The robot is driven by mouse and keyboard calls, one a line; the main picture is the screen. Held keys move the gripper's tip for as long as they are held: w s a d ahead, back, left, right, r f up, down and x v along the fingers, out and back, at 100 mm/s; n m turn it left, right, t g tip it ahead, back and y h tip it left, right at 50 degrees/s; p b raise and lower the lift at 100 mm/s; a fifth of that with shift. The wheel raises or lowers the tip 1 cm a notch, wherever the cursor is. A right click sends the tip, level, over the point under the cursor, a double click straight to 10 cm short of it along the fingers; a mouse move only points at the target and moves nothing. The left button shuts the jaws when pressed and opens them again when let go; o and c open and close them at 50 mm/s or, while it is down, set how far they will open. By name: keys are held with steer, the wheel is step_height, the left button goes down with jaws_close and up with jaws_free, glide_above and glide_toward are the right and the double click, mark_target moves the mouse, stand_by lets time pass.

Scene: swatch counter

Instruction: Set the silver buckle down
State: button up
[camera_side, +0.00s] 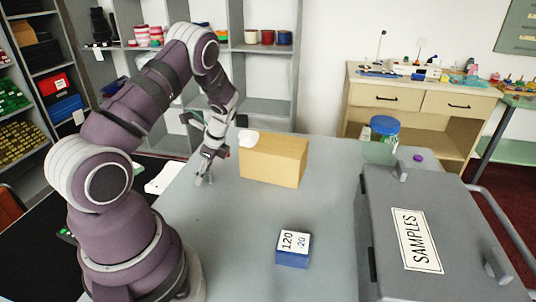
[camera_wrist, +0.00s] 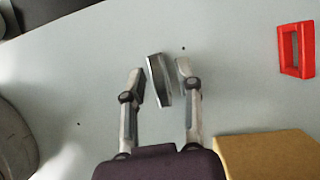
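The silver buckle (camera_wrist: 159,80) is a narrow metal frame, seen nearly edge-on and slightly tilted in the wrist view. It stands between the two fingertips of my gripper (camera_wrist: 161,76). The fingers are apart, with a small gap showing on the right side of the buckle; on the left the gap is very thin. In the side view my gripper (camera_side: 205,170) points down close to the grey table (camera_side: 225,230), left of a tan box. The buckle is too small to make out clearly there. Whether it rests on the table is hard to tell.
The tan box (camera_side: 273,160) stands right beside my gripper. A red frame (camera_wrist: 297,50) lies on the table in the wrist view. A blue block (camera_side: 293,248) with a number label sits nearer the front. A grey SAMPLES case (camera_side: 455,255) fills the right.

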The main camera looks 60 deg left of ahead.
steer(key=v, duration=1.2)
steer(key=s+d+r+n+t+h, duration=0.1)
steer(key=d+r+n+t, duration=0.3)
steer(key=d, duration=0.5)
steer(key=s+d+r+n+t+h, duration=0.2)
steer(key=s+d+r+n+t, duration=0.1)
steer(key=d, duration=0.7)
step_height(320, 180, up, 2)
steer(key=shift+s+d+r+n+t, duration=0.2)
steer(key=shift+s+n+t, duration=0.1)
steer(key=shift+n+t, duration=0.65)
